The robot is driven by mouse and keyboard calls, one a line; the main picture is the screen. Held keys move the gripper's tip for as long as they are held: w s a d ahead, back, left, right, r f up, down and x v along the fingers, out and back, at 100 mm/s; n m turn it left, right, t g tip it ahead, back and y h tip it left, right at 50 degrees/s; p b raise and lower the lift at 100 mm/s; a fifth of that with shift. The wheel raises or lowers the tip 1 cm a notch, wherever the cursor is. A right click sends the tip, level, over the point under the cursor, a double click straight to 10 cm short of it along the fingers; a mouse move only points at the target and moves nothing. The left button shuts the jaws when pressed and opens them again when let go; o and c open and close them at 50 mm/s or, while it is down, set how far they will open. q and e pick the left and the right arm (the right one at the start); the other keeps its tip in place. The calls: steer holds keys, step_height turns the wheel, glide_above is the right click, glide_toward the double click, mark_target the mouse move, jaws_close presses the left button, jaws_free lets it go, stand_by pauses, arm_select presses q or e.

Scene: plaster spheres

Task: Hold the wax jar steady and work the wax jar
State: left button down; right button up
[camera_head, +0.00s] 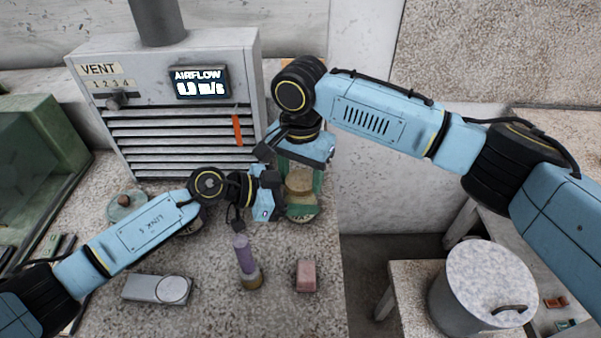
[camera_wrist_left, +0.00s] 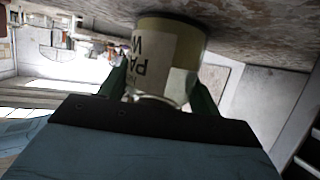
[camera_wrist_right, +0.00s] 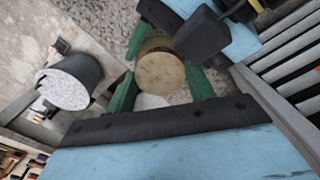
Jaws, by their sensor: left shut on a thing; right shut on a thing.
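The wax jar (camera_head: 301,196) stands on the speckled counter in front of the vent unit, with a round tan lid (camera_wrist_right: 160,74) at its top. In the left wrist view its pale printed label and olive band (camera_wrist_left: 172,28) show upside down. My left gripper (camera_head: 291,207) comes in from the left, low, its green fingers shut on the jar's body. My right gripper (camera_head: 299,168) reaches down from above, its green fingers shut on either side of the lid. I cannot tell whether the lid sits tight on the jar or a little apart from it.
The vent unit (camera_head: 180,100) stands close behind. On the counter are a purple-handled tool (camera_head: 246,261), a reddish block (camera_head: 305,275), a flat pale device (camera_head: 157,289) and a green-lidded pot (camera_head: 125,203). A lidded grey bin (camera_head: 485,285) stands right, past the counter edge.

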steer(key=o, duration=1.1)
steer(key=shift+c, duration=0.2)
steer(key=shift+r, duration=0.15)
step_height(320, 180, up, 4)
steer(key=shift+r, duration=0.1)
steer(key=shift+c, duration=0.2)
step_height(320, 180, up, 3)
steer(key=m, duration=0.3)
steer(key=shift+r, duration=0.1)
steer(key=shift+f, duration=3.85)
